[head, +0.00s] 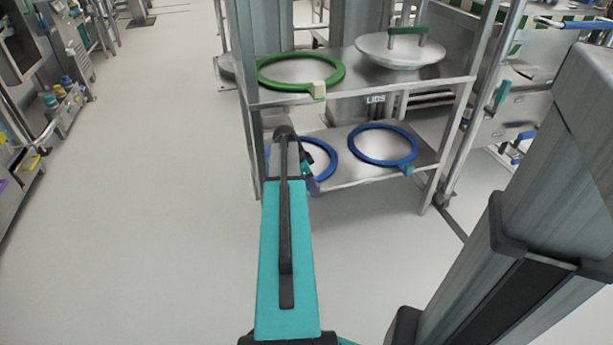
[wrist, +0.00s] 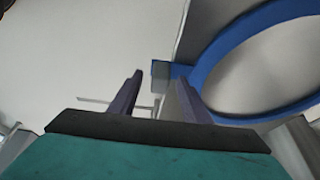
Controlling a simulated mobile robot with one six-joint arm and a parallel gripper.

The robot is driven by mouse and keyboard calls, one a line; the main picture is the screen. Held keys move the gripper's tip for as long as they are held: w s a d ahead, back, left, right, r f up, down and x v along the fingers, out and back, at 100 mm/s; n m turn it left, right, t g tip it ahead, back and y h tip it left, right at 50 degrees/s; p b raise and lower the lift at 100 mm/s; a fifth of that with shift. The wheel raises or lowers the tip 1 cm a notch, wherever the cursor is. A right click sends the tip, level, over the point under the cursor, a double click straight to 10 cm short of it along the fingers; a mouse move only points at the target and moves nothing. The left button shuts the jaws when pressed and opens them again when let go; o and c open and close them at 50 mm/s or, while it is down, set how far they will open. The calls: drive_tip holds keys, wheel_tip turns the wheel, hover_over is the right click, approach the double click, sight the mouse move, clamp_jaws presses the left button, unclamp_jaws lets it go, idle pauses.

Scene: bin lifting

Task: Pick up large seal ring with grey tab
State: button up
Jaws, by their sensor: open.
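A large blue seal ring (wrist: 210,62) fills the right of the wrist view, with a grey tab (wrist: 160,72) on its left side. In the head view the same ring (head: 328,152) lies on the left of the lower shelf, partly hidden behind my arm, and its tab cannot be made out. My gripper (wrist: 162,88) is open and empty. In the wrist view the tab appears between the two fingertips, slightly beyond them; I cannot tell the remaining depth, and no contact shows.
Another blue ring (head: 384,162) with a teal tab lies right on the lower shelf (head: 345,178). A green ring (head: 262,76) with a cream tab and a steel lid (head: 385,50) are on the upper shelf (head: 345,85). Shelf posts flank my arm. The floor left is clear.

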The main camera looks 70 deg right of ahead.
drive_tip(key=shift+x, duration=1.15)
clamp_jaws()
